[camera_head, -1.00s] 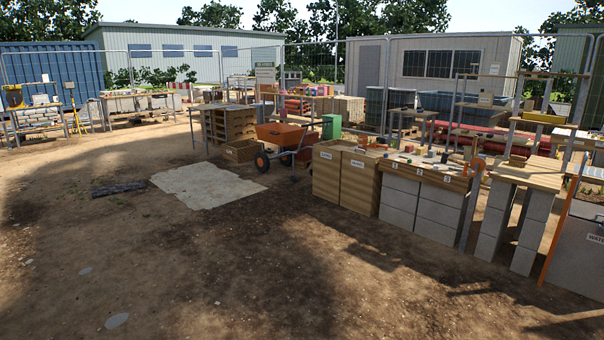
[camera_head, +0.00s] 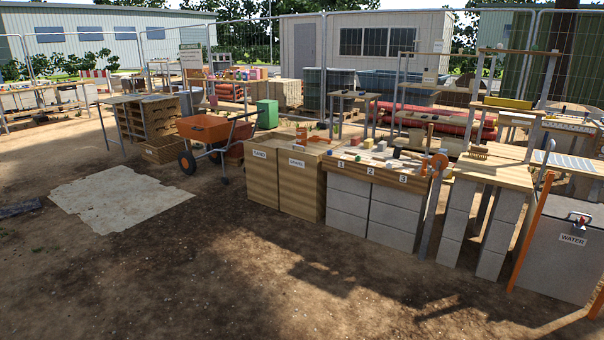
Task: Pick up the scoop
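I cannot make out a scoop with certainty. Small reddish items (camera_head: 303,134) stand at the top of the two wooden bins, too small to identify. The left bin (camera_head: 262,175) is labelled SAND and the right bin (camera_head: 298,185) GRAVEL. Beside them on the right, a wooden-topped block bench (camera_head: 347,206) numbered 1, 2, 3 carries several small coloured blocks and tools, too small to name surely. Neither of my grippers is in view.
An orange wheelbarrow (camera_head: 204,129) stands left of the bins, near a pale ground sheet (camera_head: 117,198). A second block-legged table (camera_head: 493,174) and a grey WATER container (camera_head: 562,255) stand at the right. The dirt ground (camera_head: 220,275) in front is open.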

